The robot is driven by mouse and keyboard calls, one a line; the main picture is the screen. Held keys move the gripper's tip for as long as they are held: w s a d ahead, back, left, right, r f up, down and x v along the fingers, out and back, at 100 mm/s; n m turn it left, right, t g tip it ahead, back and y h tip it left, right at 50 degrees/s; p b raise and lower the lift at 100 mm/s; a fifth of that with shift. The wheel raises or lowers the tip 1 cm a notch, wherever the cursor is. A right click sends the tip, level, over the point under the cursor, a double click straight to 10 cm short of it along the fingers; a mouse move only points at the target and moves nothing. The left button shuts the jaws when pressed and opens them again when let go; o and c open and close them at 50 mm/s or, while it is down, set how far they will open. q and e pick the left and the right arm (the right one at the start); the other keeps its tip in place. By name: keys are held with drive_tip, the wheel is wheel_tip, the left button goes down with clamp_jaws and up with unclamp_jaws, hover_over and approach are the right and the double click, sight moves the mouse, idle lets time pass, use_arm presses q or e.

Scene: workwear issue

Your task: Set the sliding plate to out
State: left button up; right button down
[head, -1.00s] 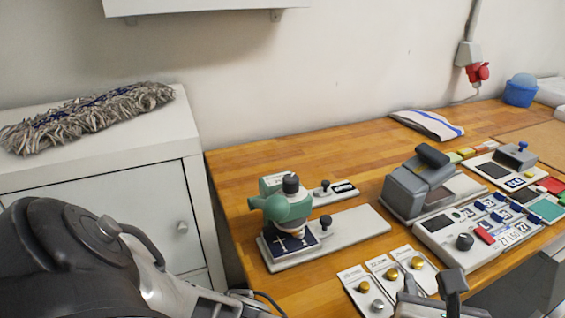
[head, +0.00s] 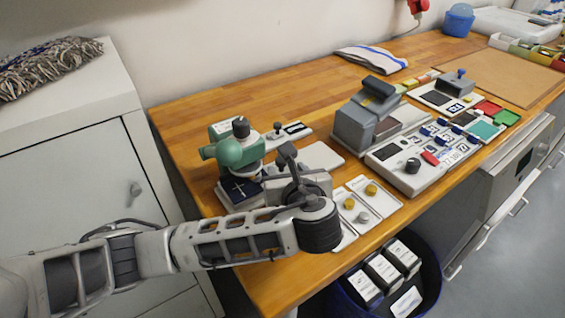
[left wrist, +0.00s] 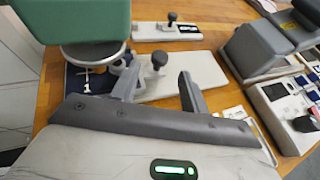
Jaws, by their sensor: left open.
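A green press-like device (head: 230,150) with a black top knob stands on a pale base at the left of the wooden bench. A dark blue square pad (head: 240,189) lies under its green head. A pale flat plate (head: 322,155) extends to the right of it. My left gripper (head: 286,160) is open and empty over this plate, beside the device. In the left wrist view a small black knob (left wrist: 158,61) stands just beyond and between the spread fingers, apart from them. I cannot tell which part is the sliding plate. My right gripper is not in view.
A small plate with a knob (head: 278,130) lies behind the device. To the right are cards with round knobs (head: 371,190), a grey boxy device (head: 362,120) and a control panel (head: 412,172). A bin (head: 432,285) holds boxes below the bench edge. The back left bench is clear.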

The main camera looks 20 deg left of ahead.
sight(282, 162)
use_arm(q)
drive_tip(key=x, duration=0.5)
drive_tip(key=shift+w, duration=0.1)
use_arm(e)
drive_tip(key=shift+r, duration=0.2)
